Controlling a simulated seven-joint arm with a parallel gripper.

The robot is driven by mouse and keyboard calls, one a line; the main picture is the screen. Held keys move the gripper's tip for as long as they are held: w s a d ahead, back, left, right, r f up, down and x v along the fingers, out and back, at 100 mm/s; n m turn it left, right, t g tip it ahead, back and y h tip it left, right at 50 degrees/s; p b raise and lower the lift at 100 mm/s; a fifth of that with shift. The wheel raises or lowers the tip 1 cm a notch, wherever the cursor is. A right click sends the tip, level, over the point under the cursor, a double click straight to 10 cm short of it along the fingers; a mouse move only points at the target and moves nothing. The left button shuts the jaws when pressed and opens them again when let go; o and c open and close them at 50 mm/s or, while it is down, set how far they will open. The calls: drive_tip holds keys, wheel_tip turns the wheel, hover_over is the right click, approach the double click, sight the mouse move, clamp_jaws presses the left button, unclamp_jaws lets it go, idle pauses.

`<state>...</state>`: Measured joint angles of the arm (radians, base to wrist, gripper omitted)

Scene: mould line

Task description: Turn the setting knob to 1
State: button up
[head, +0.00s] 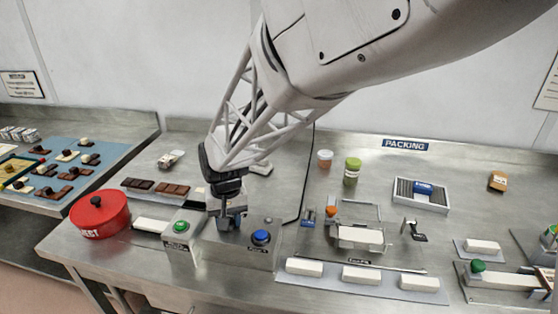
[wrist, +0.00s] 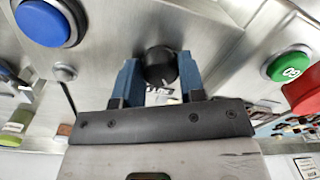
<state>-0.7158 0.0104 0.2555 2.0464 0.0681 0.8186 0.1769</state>
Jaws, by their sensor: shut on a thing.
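The black setting knob (wrist: 160,66) sits on the metal control box (head: 245,253). In the wrist view it stands between the two blue fingers of my gripper (wrist: 158,72), which is shut on it. In the head view my gripper (head: 231,220) reaches down onto the box between the green button (head: 180,227) and the blue button (head: 261,237), and hides the knob. White marks show beside the knob in the wrist view, partly covered by my gripper; I cannot read them or tell the knob's setting.
The green button (wrist: 288,65) and blue button (wrist: 45,20) flank the knob in the wrist view. A red round reject container (head: 100,216) stands left of the box. Chocolate bars (head: 155,187) lie behind. Moulding parts and white blocks (head: 361,275) stand to the right.

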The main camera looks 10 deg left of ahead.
drive_tip(key=shift+n, duration=1.3)
drive_tip(key=o, duration=0.9)
drive_tip(key=shift+o, duration=0.2)
drive_tip(key=shift+w+d+r, duration=0.1)
drive_tip(key=shift+r, duration=1.85)
drive_tip(key=shift+w+d+r, duration=0.1)
drive_tip(key=shift+r, duration=1.8)
